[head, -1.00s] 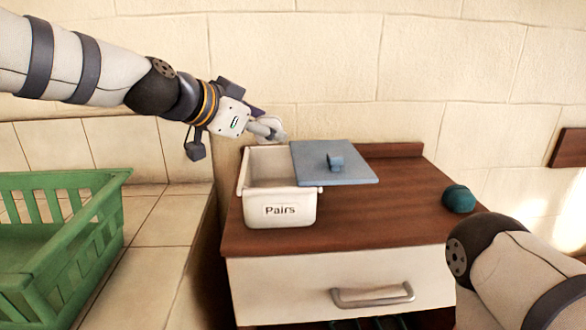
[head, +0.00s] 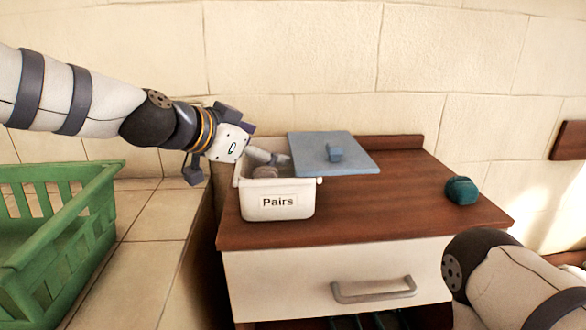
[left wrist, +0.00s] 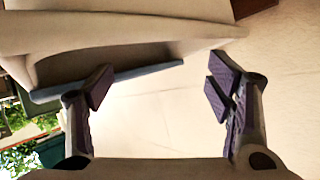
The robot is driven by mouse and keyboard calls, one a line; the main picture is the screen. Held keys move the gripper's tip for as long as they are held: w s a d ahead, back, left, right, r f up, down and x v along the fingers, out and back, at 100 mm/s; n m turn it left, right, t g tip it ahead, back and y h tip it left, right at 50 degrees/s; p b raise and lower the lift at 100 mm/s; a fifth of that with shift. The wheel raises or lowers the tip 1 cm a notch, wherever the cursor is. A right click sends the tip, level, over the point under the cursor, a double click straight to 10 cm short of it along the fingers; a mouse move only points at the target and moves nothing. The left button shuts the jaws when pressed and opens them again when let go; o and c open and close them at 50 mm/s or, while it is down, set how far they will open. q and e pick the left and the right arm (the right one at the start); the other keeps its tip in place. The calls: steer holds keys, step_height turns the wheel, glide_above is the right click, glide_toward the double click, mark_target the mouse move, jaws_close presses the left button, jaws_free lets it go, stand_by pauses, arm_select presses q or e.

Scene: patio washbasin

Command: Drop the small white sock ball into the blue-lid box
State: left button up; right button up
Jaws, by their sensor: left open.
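The white box labelled "Pairs" (head: 278,207) stands on the brown cabinet top. Its blue lid (head: 350,168) lies across its right side, leaving the left part open. My left gripper (head: 268,164) reaches down into this opening, its fingertips partly hidden by the box's front wall. In the left wrist view its two fingers (left wrist: 163,88) are apart with nothing between them, and a pale box wall (left wrist: 150,35) and blue lid edge (left wrist: 150,75) are close by. I cannot make out the small white sock ball; a pale rounded shape at the fingertips is unclear. My right gripper is out of view.
A teal ball (head: 462,190) sits at the right of the cabinet top (head: 390,215). A green crate (head: 60,225) stands on the tiled ledge at left. The cabinet has a drawer with a metal handle (head: 374,291). The wall is behind the box.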

arm_select(q)
steer(key=v, duration=1.2)
steer(key=shift+f, duration=0.1)
